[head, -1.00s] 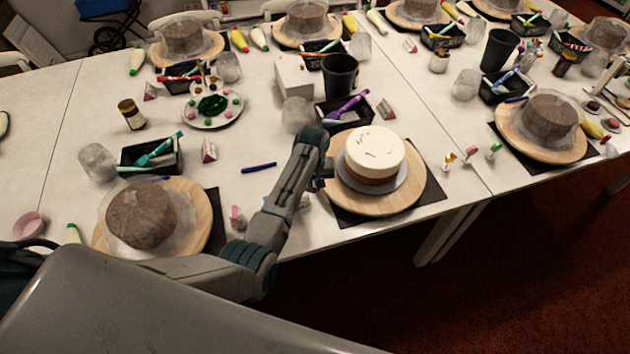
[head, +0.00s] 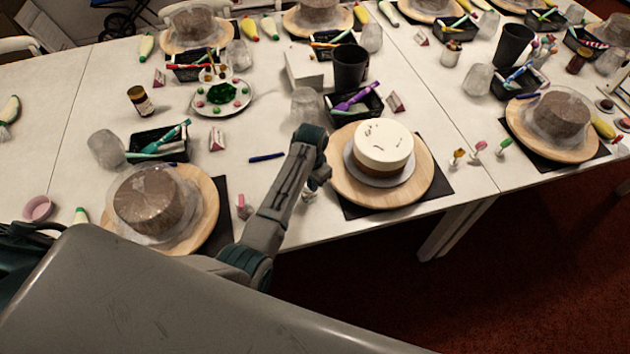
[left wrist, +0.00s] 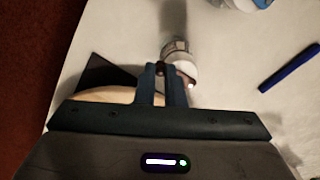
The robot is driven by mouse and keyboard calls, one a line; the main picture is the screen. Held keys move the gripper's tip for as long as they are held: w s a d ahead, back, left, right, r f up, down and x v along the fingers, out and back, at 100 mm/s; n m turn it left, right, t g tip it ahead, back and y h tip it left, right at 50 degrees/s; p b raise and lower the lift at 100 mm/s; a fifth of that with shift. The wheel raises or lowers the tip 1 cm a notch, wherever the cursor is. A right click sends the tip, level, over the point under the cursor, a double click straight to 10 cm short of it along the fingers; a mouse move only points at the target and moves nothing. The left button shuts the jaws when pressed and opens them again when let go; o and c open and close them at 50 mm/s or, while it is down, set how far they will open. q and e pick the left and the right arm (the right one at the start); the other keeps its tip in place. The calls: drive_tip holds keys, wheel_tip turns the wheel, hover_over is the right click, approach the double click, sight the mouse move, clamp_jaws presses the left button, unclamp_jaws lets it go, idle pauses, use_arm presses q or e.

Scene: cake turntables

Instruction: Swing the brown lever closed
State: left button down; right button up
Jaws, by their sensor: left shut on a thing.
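My left gripper (left wrist: 170,80) is at the left edge of the round wooden turntable (head: 420,187) that bears a white-topped cake (head: 383,147). In the head view its fingers are largely hidden by my own wrist. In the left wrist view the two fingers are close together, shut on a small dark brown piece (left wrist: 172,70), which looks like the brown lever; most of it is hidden. A pale, round-ended item (left wrist: 179,62) shows just beyond the fingertips. A strip of the turntable also shows in the left wrist view (left wrist: 108,95). My right gripper is not in view.
A blue pen (head: 267,157) lies left of my wrist, and it shows in the left wrist view (left wrist: 290,68). A black tray with tools (head: 355,104) and a black cup (head: 350,68) stand behind. Another covered cake (head: 150,200) is at left. The table's front edge is close.

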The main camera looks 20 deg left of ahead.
use_arm(q)
drive_tip(key=shift+s+a+m, duration=0.1)
drive_tip(key=shift+a+m, duration=0.05)
drive_tip(key=shift+m, duration=0.35)
drive_tip(key=c, duration=1.5)
unclamp_jaws()
wheel_tip(320, 180, up, 11)
drive_tip(key=b, duration=0.3)
drive_tip(key=shift+f, duration=0.1)
